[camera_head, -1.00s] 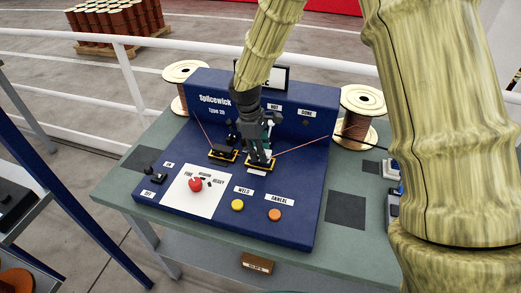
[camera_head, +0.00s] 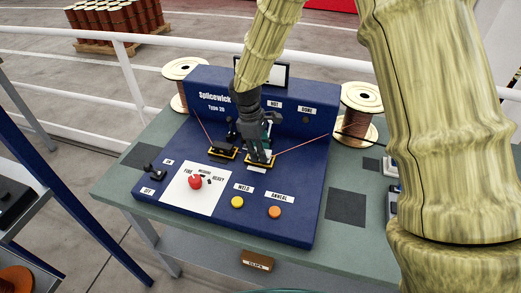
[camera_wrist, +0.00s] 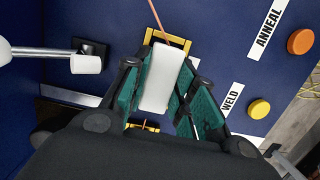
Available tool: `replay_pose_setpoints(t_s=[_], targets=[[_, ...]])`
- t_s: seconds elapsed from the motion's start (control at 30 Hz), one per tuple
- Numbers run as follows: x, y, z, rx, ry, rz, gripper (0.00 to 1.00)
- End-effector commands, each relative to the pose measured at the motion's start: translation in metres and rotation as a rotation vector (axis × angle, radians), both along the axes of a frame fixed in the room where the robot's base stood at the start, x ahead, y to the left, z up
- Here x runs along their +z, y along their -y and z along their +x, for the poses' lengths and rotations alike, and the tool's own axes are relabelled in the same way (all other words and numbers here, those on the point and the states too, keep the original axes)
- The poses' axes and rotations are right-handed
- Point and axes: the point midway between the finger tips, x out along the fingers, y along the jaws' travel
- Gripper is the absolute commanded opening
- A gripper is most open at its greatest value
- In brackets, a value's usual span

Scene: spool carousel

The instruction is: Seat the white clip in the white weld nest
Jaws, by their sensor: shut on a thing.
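The white clip (camera_wrist: 162,78) is between the teal finger pads of my gripper (camera_wrist: 165,92) in the wrist view. My gripper (camera_head: 259,150) is shut on it, over the right yellow-edged nest (camera_head: 261,161) of the blue machine in the head view. A yellow frame (camera_wrist: 153,38) with a copper wire shows just beyond the clip's far end in the wrist view. The clip and fingers hide most of the nest, so I cannot tell whether the clip touches it. A left yellow-edged nest (camera_head: 222,154) stands beside it. I cannot read which nest is the white one.
The blue machine has a yellow WELD button (camera_head: 237,202), an orange ANNEAL button (camera_head: 275,212) and a red knob (camera_head: 195,182). Copper spools (camera_head: 361,105) stand behind it. A white-ended lever (camera_wrist: 86,64) is left of the clip in the wrist view.

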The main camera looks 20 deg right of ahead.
Motion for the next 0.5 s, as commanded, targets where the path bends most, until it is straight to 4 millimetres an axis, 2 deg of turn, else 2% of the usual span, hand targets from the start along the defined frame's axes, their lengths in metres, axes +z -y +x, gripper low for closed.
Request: replay_pose_setpoints(t_s=[0.17, 0.2, 0.3, 0.5], targets=[[-0.0037, 0.0000, 0.0001, 0.000, 0.000, 0.000, 0.00], [-0.0031, 0.0000, 0.0002, 0.000, 0.000, 0.000, 0.32], [-0.0032, 0.0000, 0.0001, 0.000, 0.000, 0.000, 0.50], [-0.0032, 0.0000, 0.0001, 0.000, 0.000, 0.000, 0.51]])
